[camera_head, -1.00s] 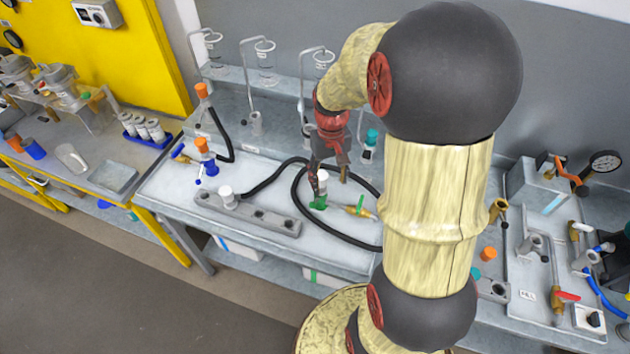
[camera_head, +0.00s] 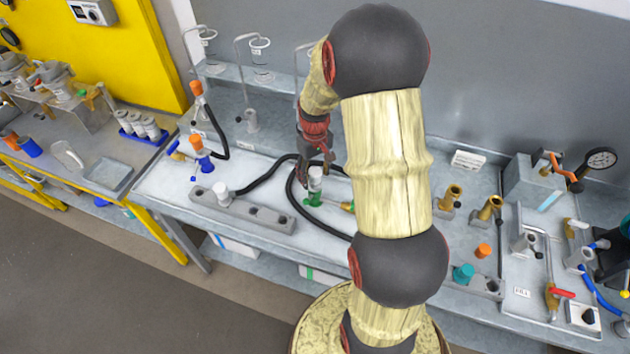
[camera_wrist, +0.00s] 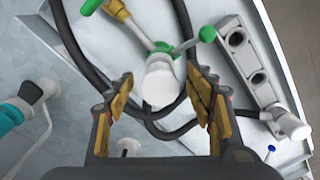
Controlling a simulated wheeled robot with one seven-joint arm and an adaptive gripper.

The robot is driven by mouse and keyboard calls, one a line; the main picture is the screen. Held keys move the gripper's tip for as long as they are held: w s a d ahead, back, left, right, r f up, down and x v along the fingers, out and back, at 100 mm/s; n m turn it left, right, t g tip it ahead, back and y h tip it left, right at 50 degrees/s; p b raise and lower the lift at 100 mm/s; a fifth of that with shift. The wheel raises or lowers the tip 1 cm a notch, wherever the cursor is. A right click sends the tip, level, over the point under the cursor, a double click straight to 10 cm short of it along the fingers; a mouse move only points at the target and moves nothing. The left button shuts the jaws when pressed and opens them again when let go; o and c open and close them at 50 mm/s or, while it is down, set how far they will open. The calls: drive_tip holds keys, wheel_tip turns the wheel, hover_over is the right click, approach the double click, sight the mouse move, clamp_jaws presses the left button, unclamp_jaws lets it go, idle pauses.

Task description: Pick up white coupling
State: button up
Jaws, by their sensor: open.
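A white coupling (camera_head: 316,172) stands upright above a green-handled fitting (camera_head: 314,200) on the bench; in the wrist view the white coupling (camera_wrist: 159,80) appears between my fingers. A second white-topped coupling (camera_head: 222,190) sits at the left end of a grey block (camera_head: 262,217); it also shows in the wrist view (camera_wrist: 292,126). My gripper (camera_head: 316,168) is open at the first coupling, with one finger on each side in the wrist view (camera_wrist: 158,92). I see no finger closed on it, and contact cannot be told.
Black hoses (camera_head: 270,180) loop around the coupling on the pale bench top (camera_head: 165,188). The grey block with holes lies to the left. Orange-topped fittings (camera_head: 200,142) stand at the back left. Brass fittings (camera_head: 452,196) and a teal cap (camera_head: 463,275) are at the right.

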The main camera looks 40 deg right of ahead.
drive_tip(key=shift+f, duration=0.7)
drive_tip(key=shift+c, duration=0.6)
clamp_jaws()
